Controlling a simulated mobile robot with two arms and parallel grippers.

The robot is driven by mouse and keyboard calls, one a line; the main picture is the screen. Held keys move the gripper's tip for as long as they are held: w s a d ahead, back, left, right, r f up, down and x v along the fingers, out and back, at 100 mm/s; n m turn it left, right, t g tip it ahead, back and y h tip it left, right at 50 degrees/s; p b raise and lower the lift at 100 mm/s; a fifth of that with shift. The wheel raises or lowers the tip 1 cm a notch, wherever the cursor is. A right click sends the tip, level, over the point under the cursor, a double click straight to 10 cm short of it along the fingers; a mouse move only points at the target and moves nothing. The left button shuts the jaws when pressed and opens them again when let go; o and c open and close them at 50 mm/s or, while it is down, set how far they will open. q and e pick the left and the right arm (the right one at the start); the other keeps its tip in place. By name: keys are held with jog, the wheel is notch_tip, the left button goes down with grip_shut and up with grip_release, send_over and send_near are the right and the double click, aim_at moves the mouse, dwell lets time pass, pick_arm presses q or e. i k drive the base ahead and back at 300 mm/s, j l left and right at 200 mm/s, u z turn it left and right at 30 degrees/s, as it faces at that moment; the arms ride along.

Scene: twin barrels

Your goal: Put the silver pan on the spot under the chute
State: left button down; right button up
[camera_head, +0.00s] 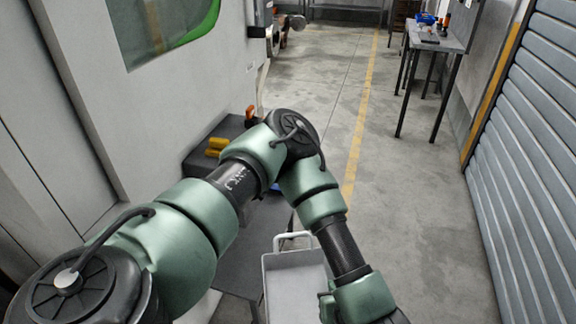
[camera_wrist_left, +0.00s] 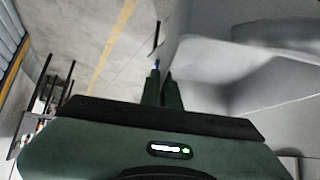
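A pale grey pan-like tray (camera_head: 292,285) with a light loop handle shows at the lower middle of the head view, partly cut off by the bottom edge. It looks like the silver pan. My left arm comes in from the left and runs off the bottom edge to the right of the tray, its hand out of frame. In the left wrist view the fingers of my left gripper (camera_wrist_left: 161,90) are close together, next to a big grey walled thing (camera_wrist_left: 215,65), likely the same tray. I cannot tell whether they clasp its edge. I can make out no chute or spot.
A white machine (camera_head: 230,60) with a green-edged window stands at the left. A dark ledge (camera_head: 205,165) with yellow items (camera_head: 217,145) sits against it. A table (camera_head: 440,42) with small things stands at the far right, beyond a grey shutter (camera_head: 530,150). The middle floor is clear.

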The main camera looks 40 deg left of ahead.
aim_at(253, 233)
jog(key=i+l+u, duration=0.1)
jog(key=i+u, duration=0.3)
jog(key=i, duration=0.15)
jog(key=i+l+u, duration=0.3)
jog(key=i+u, duration=0.35)
jog(key=u, duration=0.2)
jog(key=i+l+u, duration=0.15)
jog(key=u, duration=0.3)
jog(key=i+l+u, duration=0.15)
jog(key=u, duration=0.25)
jog(key=i+l+u, duration=0.2)
jog(key=u, duration=0.2)
jog(key=i+l+u, duration=0.1)
jog(key=l+u, duration=0.2)
jog(key=u, duration=0.15)
